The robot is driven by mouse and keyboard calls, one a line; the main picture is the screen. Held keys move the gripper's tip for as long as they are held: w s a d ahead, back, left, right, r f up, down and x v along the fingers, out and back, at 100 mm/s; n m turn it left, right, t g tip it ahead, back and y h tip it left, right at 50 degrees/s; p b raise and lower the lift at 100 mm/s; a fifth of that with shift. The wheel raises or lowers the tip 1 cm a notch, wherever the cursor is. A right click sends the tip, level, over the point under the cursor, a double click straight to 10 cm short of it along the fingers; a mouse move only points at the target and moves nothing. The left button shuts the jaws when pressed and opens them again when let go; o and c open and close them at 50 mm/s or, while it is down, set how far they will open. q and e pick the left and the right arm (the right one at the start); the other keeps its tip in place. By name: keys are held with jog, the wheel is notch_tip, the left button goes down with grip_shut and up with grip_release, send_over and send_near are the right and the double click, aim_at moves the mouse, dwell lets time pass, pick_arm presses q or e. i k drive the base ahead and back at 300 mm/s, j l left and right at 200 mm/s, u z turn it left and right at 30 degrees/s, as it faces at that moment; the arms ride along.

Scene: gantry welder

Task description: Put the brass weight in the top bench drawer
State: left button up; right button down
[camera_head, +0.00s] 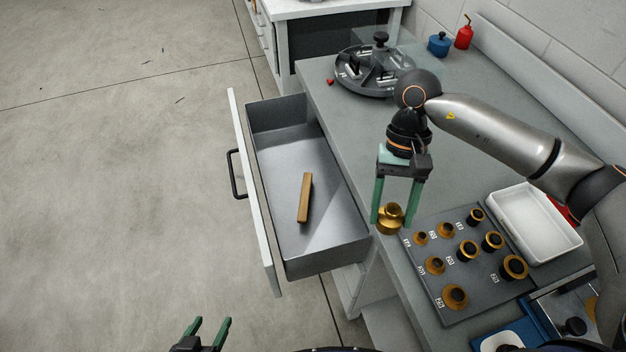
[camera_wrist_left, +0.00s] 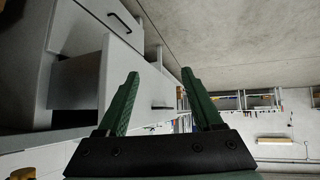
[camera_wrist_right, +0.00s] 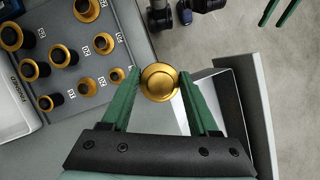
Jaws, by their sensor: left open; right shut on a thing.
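The brass weight (camera_head: 390,217) is a small gold knobbed cylinder near the bench's front edge, beside the dark block of fittings. My right gripper (camera_head: 397,216) is shut on it, and the right wrist view shows the weight (camera_wrist_right: 159,82) between the green fingertips (camera_wrist_right: 158,80). I cannot tell whether it touches the bench top. The top bench drawer (camera_head: 352,246) is pulled open to the left of the weight. A brown wooden bar lies inside it. My left gripper (camera_head: 207,328) is open and empty at the bottom, over the floor; its fingers also show in the left wrist view (camera_wrist_left: 163,92).
A dark block (camera_head: 452,284) holds several brass-and-black fittings. A white tray (camera_head: 537,262) lies beside it. A round grey carousel (camera_head: 345,85) stands farther back on the bench. The drawer has bare floor around the bar (camera_head: 305,198).

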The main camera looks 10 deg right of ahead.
aim_at(291, 150)
jog(key=u, duration=0.5)
jog(key=i+j, duration=0.1)
jog(key=j, duration=0.25)
jog(key=i+j+u, duration=0.1)
jog(key=j, duration=0.25)
jog(key=i+j, duration=0.15)
jog(key=j, duration=0.15)
jog(key=i+j+u, duration=0.1)
jog(key=j, duration=0.25)
jog(key=i+j+z, duration=0.1)
jog(key=i+j, duration=0.15)
jog(key=i, duration=0.15)
jog(key=i+j+z, duration=0.15)
jog(key=i, duration=0.25)
jog(key=i+z, duration=0.15)
jog(key=i, duration=0.35)
jog(key=i+j+z, duration=0.2)
jog(key=i, duration=0.3)
jog(key=i+z, duration=0.35)
jog(key=i+j+z, duration=0.2)
jog(key=i+z, duration=0.45)
jog(key=z, duration=0.25)
jog(key=i+z, duration=0.25)
jog(key=z, duration=0.25)
jog(key=i+j+z, duration=0.2)
jog(key=z, duration=0.25)
jog(key=i+j+z, duration=0.2)
jog(key=z, duration=0.3)
jog(key=k+j, duration=0.05)
